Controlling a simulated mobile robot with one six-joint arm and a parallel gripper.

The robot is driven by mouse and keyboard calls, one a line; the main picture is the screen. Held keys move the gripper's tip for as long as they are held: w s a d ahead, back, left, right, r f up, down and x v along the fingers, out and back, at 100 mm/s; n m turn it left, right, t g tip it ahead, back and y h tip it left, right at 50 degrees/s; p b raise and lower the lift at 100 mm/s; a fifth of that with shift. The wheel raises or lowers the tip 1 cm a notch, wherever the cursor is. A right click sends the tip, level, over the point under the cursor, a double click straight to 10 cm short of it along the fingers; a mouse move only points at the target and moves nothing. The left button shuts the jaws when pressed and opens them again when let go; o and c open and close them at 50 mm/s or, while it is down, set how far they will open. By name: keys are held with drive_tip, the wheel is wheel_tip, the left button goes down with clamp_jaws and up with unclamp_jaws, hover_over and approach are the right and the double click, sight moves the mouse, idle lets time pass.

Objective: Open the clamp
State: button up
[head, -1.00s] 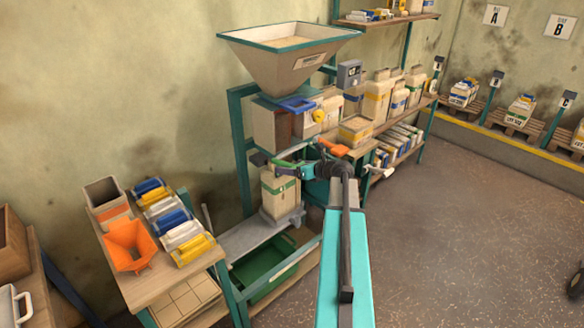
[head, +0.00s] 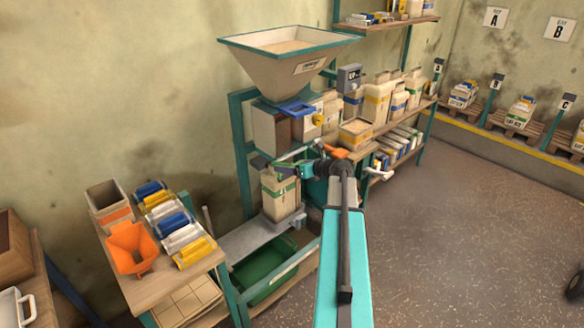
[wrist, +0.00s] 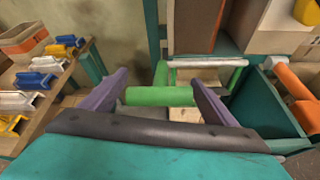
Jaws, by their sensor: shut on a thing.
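The clamp's green handle (wrist: 160,96) lies crosswise between the two purple fingers of my gripper (wrist: 158,84) in the wrist view. The gripper is shut on this handle. A pale metal bar (wrist: 206,63) of the clamp runs just beyond it, below the filling machine. In the head view my gripper (head: 291,170) is at the top of a cream bag with a green band (head: 280,192), under the spout. My wrist hides part of the clamp there.
A hopper (head: 290,48) stands above the spout. An orange lever (wrist: 293,92) and a teal housing (wrist: 262,100) are close on the right. A side table (head: 165,285) with an orange scoop (head: 131,248) stands left.

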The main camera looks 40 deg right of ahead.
drive_tip(key=o, duration=1.5)
drive_tip(key=shift+a, duration=0.1)
drive_tip(key=shift+s, duration=0.15)
drive_tip(key=a+b+v, duration=0.1)
drive_tip(key=b+v, duration=0.2)
drive_tip(key=v, duration=1)
drive_tip(key=shift+s+d+r, duration=0.2)
drive_tip(key=shift+d+r, duration=0.05)
drive_tip(key=shift+d, duration=0.25)
drive_tip(key=shift+s+f, duration=0.1)
